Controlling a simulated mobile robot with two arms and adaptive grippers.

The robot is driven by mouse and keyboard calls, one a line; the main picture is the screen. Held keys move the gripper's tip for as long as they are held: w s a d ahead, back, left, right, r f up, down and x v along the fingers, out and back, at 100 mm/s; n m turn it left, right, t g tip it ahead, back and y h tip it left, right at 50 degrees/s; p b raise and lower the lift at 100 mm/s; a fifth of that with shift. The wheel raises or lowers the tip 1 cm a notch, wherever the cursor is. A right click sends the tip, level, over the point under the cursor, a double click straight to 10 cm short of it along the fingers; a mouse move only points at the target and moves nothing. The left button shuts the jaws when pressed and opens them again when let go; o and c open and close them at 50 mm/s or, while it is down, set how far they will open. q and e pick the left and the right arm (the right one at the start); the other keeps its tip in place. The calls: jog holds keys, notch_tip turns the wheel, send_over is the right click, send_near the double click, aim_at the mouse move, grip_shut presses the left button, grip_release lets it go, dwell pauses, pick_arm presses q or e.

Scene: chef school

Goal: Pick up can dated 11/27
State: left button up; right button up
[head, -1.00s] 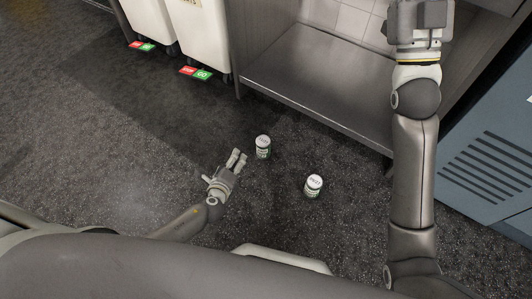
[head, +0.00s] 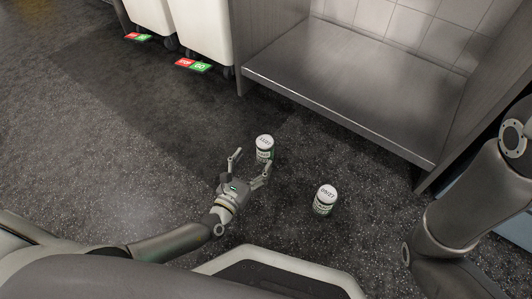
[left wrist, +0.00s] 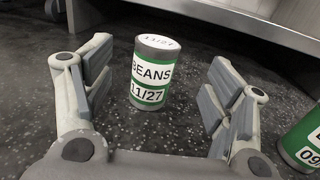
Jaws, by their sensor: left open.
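The can dated 11/27 (left wrist: 153,72) stands upright on the floor in the left wrist view, with a green and white label reading BEANS and a white lid. It also shows in the head view (head: 265,149). My left gripper (head: 252,162) is open, its fingers spread on either side in front of the can, with nothing held. In the left wrist view the can appears between the open fingers (left wrist: 155,88), with gaps on both sides. A second can (head: 325,199) stands upright to the right; its label begins with 09 in the left wrist view (left wrist: 302,143). My right gripper is out of view.
A low metal shelf (head: 345,85) stands behind the cans. White bins (head: 203,33) are at the back left, with red and green floor tags (head: 193,65) before them. The dark speckled floor (head: 110,150) to the left is clear.

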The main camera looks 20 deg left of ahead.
aim_at(265, 141)
pick_arm(q)
jog(key=w, duration=0.2)
jog(key=w+b, duration=0.1)
jog(key=shift+w+d, duration=0.2)
jog(key=shift+d, duration=0.05)
jog(key=w+b, duration=0.2)
jog(key=w, duration=0.2)
jog(key=shift+w+d+b, duration=0.2)
jog(key=shift+d+b, duration=0.1)
jog(key=shift+b, duration=0.1)
jog(key=shift+w+r, duration=0.1)
jog(key=shift+w, duration=0.35)
jog(key=c, duration=1.1)
jog(key=shift+c, duration=1.2)
jog(key=shift+r, duration=0.2)
